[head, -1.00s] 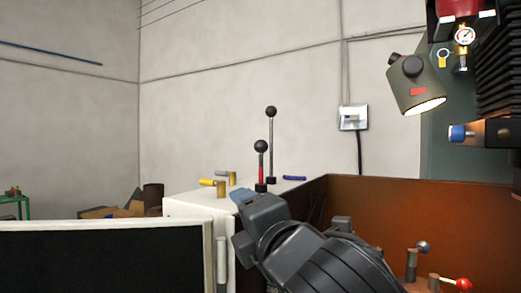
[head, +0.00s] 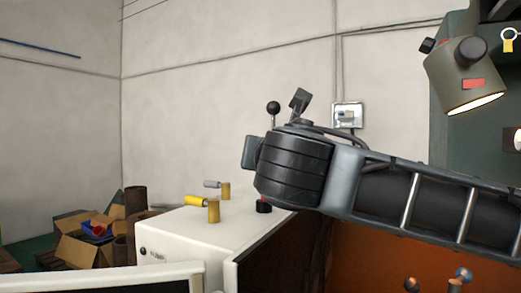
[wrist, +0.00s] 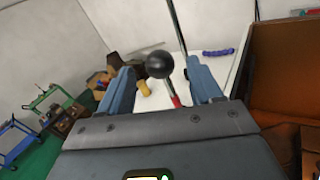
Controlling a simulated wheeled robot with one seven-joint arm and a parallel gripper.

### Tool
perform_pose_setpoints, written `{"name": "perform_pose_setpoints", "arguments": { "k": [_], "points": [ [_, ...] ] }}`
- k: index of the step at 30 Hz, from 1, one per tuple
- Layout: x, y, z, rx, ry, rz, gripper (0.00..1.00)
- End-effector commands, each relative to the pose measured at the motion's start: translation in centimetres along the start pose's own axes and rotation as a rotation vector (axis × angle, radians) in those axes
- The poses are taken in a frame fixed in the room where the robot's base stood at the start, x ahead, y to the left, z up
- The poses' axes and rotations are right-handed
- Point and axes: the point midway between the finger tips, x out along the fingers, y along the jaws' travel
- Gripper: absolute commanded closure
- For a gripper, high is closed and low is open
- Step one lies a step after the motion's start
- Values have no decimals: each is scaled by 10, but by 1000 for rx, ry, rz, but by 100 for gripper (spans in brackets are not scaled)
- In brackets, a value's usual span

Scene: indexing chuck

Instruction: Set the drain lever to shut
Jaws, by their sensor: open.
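A lever with a black ball knob (wrist: 160,64) and a red sleeve stands on the white cabinet top (head: 180,235). In the wrist view its ball lies between the open fingers of my gripper (wrist: 159,72); I cannot tell whether they touch it. No label shows which is the drain lever.
A blue-purple grip (wrist: 218,52) lies on the cabinet top. A brown-walled tray (wrist: 285,70) is at the right. A lamp (head: 465,80) hangs at the upper right. Cardboard boxes (head: 85,240) are on the floor at the left.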

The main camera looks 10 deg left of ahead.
Motion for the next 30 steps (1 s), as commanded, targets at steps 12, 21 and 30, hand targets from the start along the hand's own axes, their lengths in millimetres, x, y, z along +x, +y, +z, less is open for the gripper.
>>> {"name": "perform_pose_setpoints", "arguments": {
  "k": [12, 21, 30],
  "points": [
    [56, 1, 0, 1, 1, 0, 36],
    [62, 0, 0, 3, 1, 2, 36],
    [62, 0, 0, 3, 1, 2, 57]
  ]
}}
